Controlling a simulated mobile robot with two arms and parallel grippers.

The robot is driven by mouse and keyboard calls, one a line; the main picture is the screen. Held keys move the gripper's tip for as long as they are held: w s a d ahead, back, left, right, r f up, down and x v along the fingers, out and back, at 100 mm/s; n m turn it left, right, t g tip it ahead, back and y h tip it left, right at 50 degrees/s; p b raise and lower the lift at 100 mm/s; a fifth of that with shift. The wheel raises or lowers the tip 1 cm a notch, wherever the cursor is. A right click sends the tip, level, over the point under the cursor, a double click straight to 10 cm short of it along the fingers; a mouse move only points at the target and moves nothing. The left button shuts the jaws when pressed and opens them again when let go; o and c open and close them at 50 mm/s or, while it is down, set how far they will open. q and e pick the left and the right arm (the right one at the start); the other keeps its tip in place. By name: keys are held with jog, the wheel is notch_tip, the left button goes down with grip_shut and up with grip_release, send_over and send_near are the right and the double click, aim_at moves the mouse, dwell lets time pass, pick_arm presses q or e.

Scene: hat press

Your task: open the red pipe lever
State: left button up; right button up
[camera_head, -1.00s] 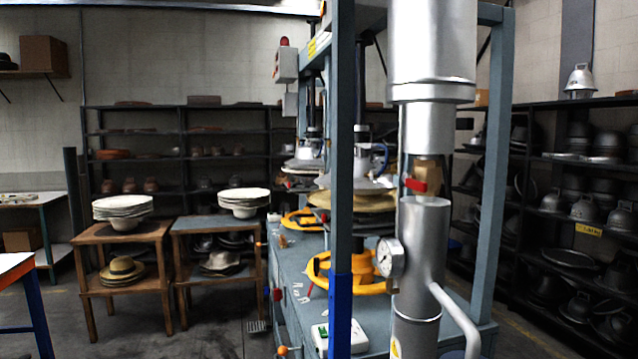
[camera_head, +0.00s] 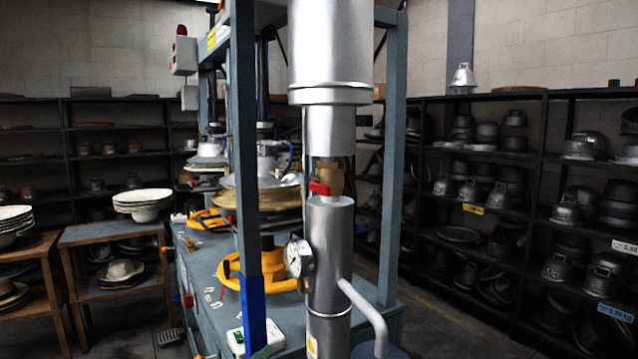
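The red pipe lever (camera_head: 319,188) sits on the brass-coloured valve (camera_head: 331,174) in the gap of the thick silver vertical pipe (camera_head: 329,245). It is small and lies roughly level, pointing left and toward me. My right gripper is not in view. Nothing touches the lever.
A round pressure gauge (camera_head: 298,258) sticks out left of the pipe, and a thin bent side pipe (camera_head: 364,312) runs down to its right. A blue-grey press post (camera_head: 246,180) stands left. Shelves with metal hat moulds (camera_head: 470,190) fill the right; stools with hats (camera_head: 120,235) stand left.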

pick_arm(q)
jog(key=d+r+m+g+h, duration=0.1)
jog(key=d+r+m+h, duration=0.15)
jog(key=r+m, duration=0.65)
jog(key=d+r+m+g+h, duration=0.1)
jog(key=d+r+m+h, duration=0.2)
jog(key=r, duration=0.9)
jog(key=m+g+h+p, duration=0.1)
jog(key=m+g+p, duration=0.15)
jog(key=m, duration=0.95)
send_near(317, 189)
jog(key=w+d+f+b, duration=0.1)
jog(key=w+f, duration=0.5)
jog(key=f, duration=0.1)
jog(key=s+d+r+m+g+y, duration=0.1)
jog(key=s+r+m, duration=0.3)
jog(key=r+m, duration=0.45)
jog(key=p+x, duration=0.3)
jog(key=x, duration=0.3)
jog(key=shift+d+p, duration=0.25)
jog(key=shift+p, duration=0.1)
jog(key=shift+w+d+f, duration=0.1)
jog(key=shift+w+d, duration=0.25)
jog(key=shift+d, duration=0.2)
grip_shut()
